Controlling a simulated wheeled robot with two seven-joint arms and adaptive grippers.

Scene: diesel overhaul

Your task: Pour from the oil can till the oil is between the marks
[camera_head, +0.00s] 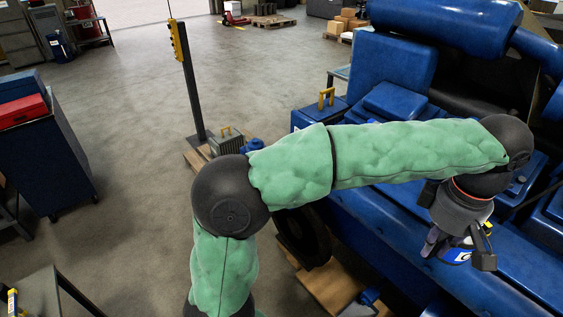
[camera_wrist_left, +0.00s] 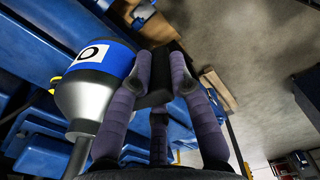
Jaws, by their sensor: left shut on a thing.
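The oil can (camera_wrist_left: 98,75) shows in the left wrist view as a silver body with a blue band and a white label, its metal cone and thin spout (camera_wrist_left: 78,156) running toward the bottom edge. My left gripper (camera_wrist_left: 160,82), with purple ribbed fingers, is shut on the oil can; the exact grip spot is partly hidden. In the head view my left gripper (camera_head: 432,242) is over the blue engine (camera_head: 405,215), and only a small blue and white part of the oil can (camera_head: 458,257) shows beneath the wrist. No oil, level marks or filling opening can be made out. My right gripper is not in view.
The large blue engine fills the right side, with a yellow handle (camera_head: 326,98) at its far end. A yellow-topped post (camera_head: 186,75) stands on the floor beyond. A blue cabinet with a red box (camera_head: 22,110) is at the left. The floor between is mostly clear.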

